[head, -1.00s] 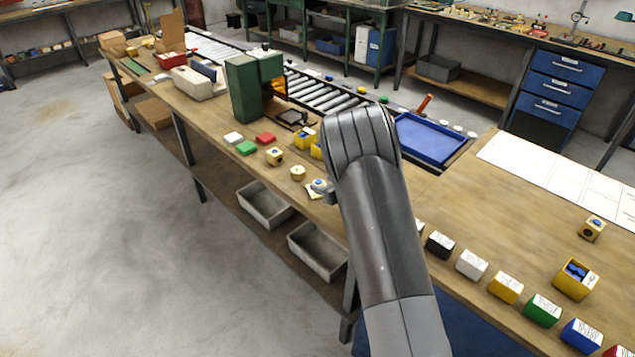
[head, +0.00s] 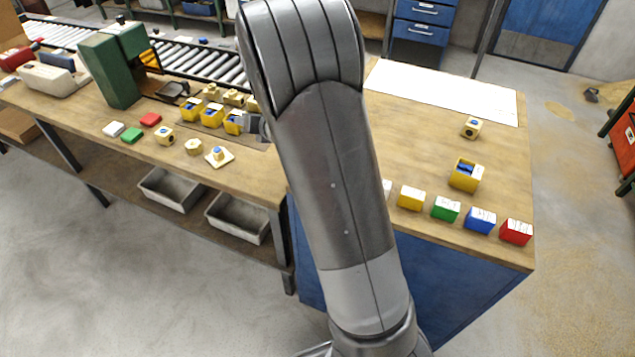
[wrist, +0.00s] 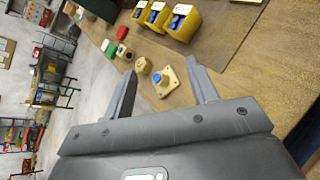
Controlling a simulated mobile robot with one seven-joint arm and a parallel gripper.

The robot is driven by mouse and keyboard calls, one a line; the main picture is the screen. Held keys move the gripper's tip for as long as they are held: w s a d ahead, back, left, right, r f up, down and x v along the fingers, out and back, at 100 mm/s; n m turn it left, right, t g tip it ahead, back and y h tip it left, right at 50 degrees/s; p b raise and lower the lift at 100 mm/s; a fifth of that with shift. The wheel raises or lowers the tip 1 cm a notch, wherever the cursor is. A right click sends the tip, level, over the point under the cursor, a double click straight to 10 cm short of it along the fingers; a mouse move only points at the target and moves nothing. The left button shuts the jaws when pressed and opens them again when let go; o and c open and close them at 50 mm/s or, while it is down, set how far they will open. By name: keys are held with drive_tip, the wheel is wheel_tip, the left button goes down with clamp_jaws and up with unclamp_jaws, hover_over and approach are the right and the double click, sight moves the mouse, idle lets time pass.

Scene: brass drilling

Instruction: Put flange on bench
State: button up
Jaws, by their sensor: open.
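The flange, a brass square plate with a raised hub and blue centre (head: 219,156), lies flat near the front edge of the wooden bench (head: 262,187). In the wrist view the flange (wrist: 165,82) shows beyond and between the two fingers, clear of both. My gripper (wrist: 161,65) is open and empty. In the head view its end (head: 256,130) shows just right of the flange, mostly hidden behind my arm.
A hexagonal brass piece (head: 194,147) and a brass block (head: 165,136) lie left of the flange. Yellow bins (head: 212,116) stand behind it. A green machine (head: 108,70) stands farther left. Coloured labelled boxes (head: 445,208) line the right worktop's front.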

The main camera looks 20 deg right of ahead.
drive_tip(key=s+d+r+m+g+h, duration=0.1)
drive_tip(key=s+d+r+m+h, duration=0.25)
drive_tip(key=s+r+m, duration=0.55)
drive_tip(key=s+d+r+m+g+h, duration=0.15)
drive_tip(key=s+d+r+m, duration=0.25)
drive_tip(key=s+m, duration=0.45)
drive_tip(key=s+a+m+g, duration=0.2)
drive_tip(key=s+m, duration=0.6)
drive_tip(key=s, duration=0.3)
drive_tip(key=s+a+r+m+g, duration=0.1)
drive_tip(key=s+m+g, duration=0.1)
drive_tip(key=s+m, duration=0.6)
drive_tip(key=s, duration=0.3)
drive_tip(key=shift+a+r+y, duration=0.3)
drive_tip(key=shift+a+y, duration=0.05)
drive_tip(key=shift+y, duration=0.05)
